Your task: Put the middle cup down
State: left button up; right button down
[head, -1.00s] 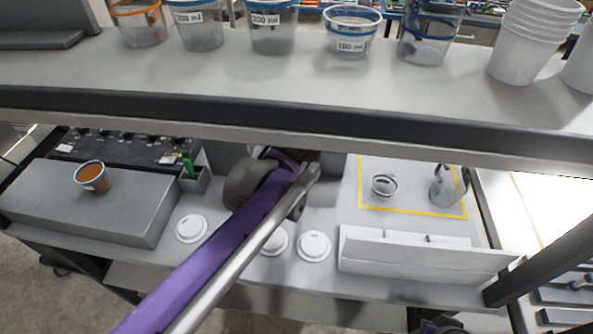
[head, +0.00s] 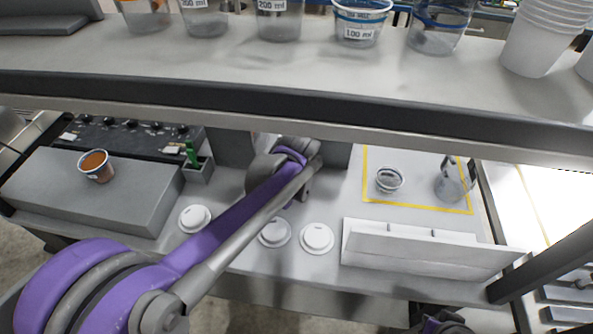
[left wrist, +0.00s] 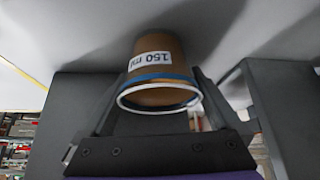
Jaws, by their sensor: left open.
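In the left wrist view a brown-filled cup (left wrist: 158,70) with a blue band and a "150 ml" label stands with its base at a pale surface. My left gripper (left wrist: 164,84) is open, with one finger on each side of this cup. Whether either finger touches it I cannot tell. Another brown-filled cup (head: 98,168) stands on the grey block (head: 60,190) at the left. My right gripper's fingers do not show.
A shelf (head: 300,75) carrying several clear cups crosses above the counter. White round lids or discs (head: 317,238) lie at the front. A yellow outline (head: 365,170) holds a small cup (head: 389,179) and a metal pitcher (head: 452,182). A white rack (head: 420,250) stands before it.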

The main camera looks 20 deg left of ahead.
pick_arm(q)
jog(key=c, duration=1.3)
jog(key=shift+r, duration=0.1)
jog(key=shift+c, duration=0.2)
